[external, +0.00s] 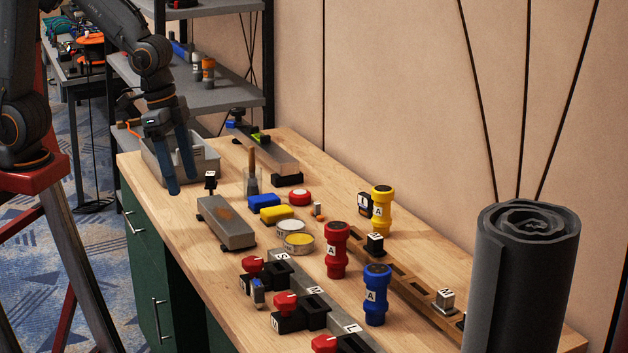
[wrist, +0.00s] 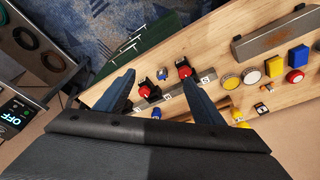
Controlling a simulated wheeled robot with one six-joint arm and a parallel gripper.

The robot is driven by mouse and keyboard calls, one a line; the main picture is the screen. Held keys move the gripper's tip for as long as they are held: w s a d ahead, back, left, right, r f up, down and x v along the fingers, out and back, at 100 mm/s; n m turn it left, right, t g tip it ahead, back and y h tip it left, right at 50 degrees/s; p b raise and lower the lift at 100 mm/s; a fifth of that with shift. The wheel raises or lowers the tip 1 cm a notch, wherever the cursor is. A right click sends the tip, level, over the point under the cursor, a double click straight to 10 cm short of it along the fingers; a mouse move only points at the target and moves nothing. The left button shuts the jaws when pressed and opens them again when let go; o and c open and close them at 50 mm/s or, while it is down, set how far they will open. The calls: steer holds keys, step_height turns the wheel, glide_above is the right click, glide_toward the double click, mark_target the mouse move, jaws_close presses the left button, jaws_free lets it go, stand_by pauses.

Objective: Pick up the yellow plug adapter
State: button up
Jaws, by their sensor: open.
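The yellow plug adapter (external: 382,213) stands upright toward the back right of the workbench in the external view, with a dark top and a white "A" label. A dark block touches or nearly touches its left side. In the wrist view, a small yellow piece (wrist: 237,114) beside my right finger may be this adapter, mostly hidden by my gripper body. My gripper (external: 180,183) is open and empty above the far left end of the bench, in front of the grey bin, well apart from the adapter. Its spread fingers also show in the wrist view (wrist: 160,78).
A red adapter (external: 336,250) and a blue adapter (external: 376,295) stand nearby. A wooden rail (external: 415,287) runs behind them. A rail with red-knobbed switches (external: 287,303) lies in front. A tall black roll (external: 522,285) stands at the right. Blocks and tins fill the middle.

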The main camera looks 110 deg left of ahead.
steer(key=w+a+n+t+b, duration=0.1)
steer(key=w+a+n+b, duration=0.15)
steer(key=w+a, duration=0.9)
steer(key=n+t+y+b, duration=0.1)
steer(key=n+y+b, duration=0.25)
steer(key=b, duration=0.35)
glide_above(374, 190)
steer(key=d, duration=0.1)
steer(key=f, duration=1.5)
steer(key=shift+s+a+f, duration=0.1)
steer(key=shift+s+f, duration=0.2)
steer(key=shift+f, duration=0.05)
steer(key=shift+w+a+f, duration=0.1)
steer(key=shift+f, duration=0.5)
steer(key=shift+p+x, duration=0.3)
steer(key=shift+x, duration=0.8)
steer(key=x, duration=0.1)
steer(key=p+x, duration=0.1)
steer(key=x, duration=0.1)
steer(key=shift+a+f+p, duration=0.15)
steer(key=shift+f+p, duration=0.15)
steer(key=shift+f, duration=0.1)
steer(key=shift+w+a+f, duration=0.15)
steer(key=shift+a+f, duration=0.05)
steer(key=shift+f, duration=0.35)
